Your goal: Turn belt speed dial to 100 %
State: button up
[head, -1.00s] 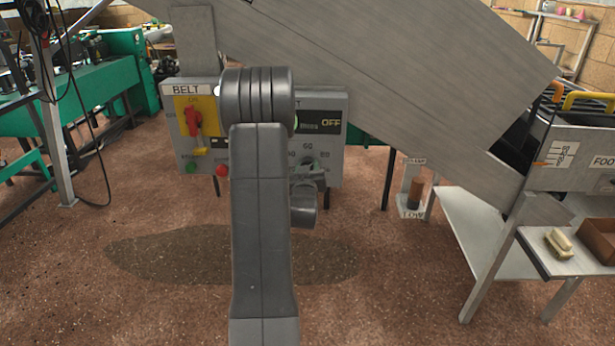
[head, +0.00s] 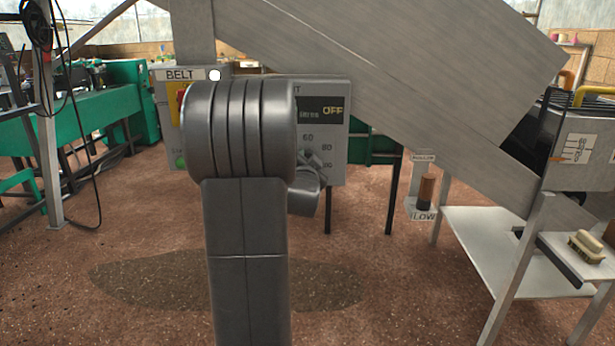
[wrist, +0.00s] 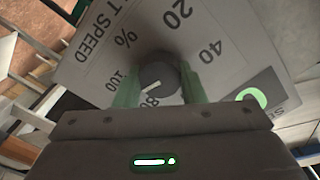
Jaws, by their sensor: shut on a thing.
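The belt speed dial (wrist: 158,76) is a round dark grey knob with a white pointer line, on a light panel marked BELT SPEED %. My gripper (wrist: 158,86) is shut on the dial, one greenish finger on each side. In the wrist view the pointer slants to the lower left, between the 80 and 100 marks. The 20 and 40 marks show to the upper right; the 60 mark is hidden there. In the head view my gripper (head: 312,160) is at the panel's lower right, and my arm hides much of the panel.
Green machinery (head: 90,115) stands left.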

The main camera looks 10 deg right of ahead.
jog(key=shift+m+b, duration=1.8)
jog(key=shift+b, duration=0.15)
jog(key=o, duration=1)
jog(key=shift+s, duration=0.15)
jog(key=p+v, duration=0.1)
jog(key=v, duration=1.2)
jog(key=shift+s+a, duration=0.1)
jog(key=shift+s, duration=0.15)
jog(key=shift+w, duration=0.1)
